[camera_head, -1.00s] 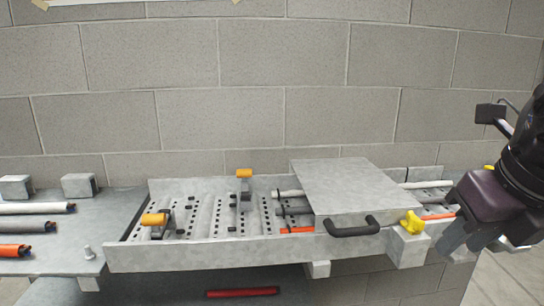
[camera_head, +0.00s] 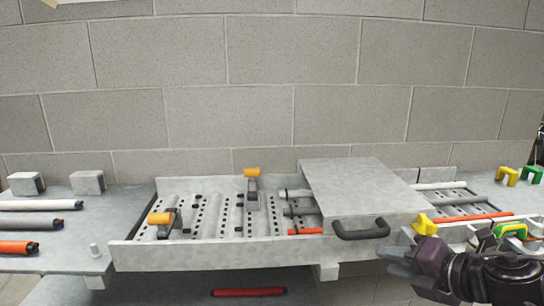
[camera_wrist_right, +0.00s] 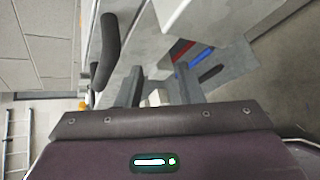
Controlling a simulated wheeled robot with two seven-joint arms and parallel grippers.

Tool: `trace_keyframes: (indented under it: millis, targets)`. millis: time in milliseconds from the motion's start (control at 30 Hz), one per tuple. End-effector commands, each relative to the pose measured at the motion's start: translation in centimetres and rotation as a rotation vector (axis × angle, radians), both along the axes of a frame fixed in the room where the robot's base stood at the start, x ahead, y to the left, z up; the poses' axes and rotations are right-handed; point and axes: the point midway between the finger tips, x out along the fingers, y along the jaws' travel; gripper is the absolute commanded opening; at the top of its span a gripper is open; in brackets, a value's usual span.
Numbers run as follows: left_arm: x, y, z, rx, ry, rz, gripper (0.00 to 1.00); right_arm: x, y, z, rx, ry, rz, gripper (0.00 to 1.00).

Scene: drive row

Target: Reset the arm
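My right gripper (camera_head: 394,262) is low in front of the bench, below the black handle (camera_head: 361,229) of the grey sliding cover and left of my dark wrist. In the right wrist view its two grey fingers (camera_wrist_right: 158,85) stand apart with a gap between them and nothing held. The black handle also shows there (camera_wrist_right: 106,50), left of the fingers and apart from them. The yellow knob (camera_head: 424,224) is just above my wrist in the head view. My left gripper is not in view.
The grey cover (camera_head: 362,185) sits over a perforated tray (camera_head: 215,215) with orange-topped clamps (camera_head: 160,218). Rods (camera_head: 40,222) lie on the left shelf. A red rod (camera_head: 249,292) lies below. Green and yellow brackets (camera_head: 509,231) stand at right. A block wall closes the back.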

Motion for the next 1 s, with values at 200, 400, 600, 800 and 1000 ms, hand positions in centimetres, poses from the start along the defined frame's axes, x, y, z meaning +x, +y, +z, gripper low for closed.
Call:
trace_keyframes:
  millis: [200,400,600,800,1000]
  targets:
    - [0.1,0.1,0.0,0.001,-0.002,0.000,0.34,0.3,-0.4,-5.9,0.399,0.076,-0.368,0.34]
    - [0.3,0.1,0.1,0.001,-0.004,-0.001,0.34,-2.3,-1.5,-12.6,0.723,0.245,-0.800,0.34]
    - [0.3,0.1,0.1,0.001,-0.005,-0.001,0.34,-7.9,-1.2,-19.3,0.961,0.494,-1.250,0.34]
    - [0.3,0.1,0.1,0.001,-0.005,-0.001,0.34,-13.4,0.5,-23.2,1.075,0.716,-1.573,0.34]
    - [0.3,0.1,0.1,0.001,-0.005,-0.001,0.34,-18.2,2.9,-25.2,1.130,0.922,-1.823,0.34]
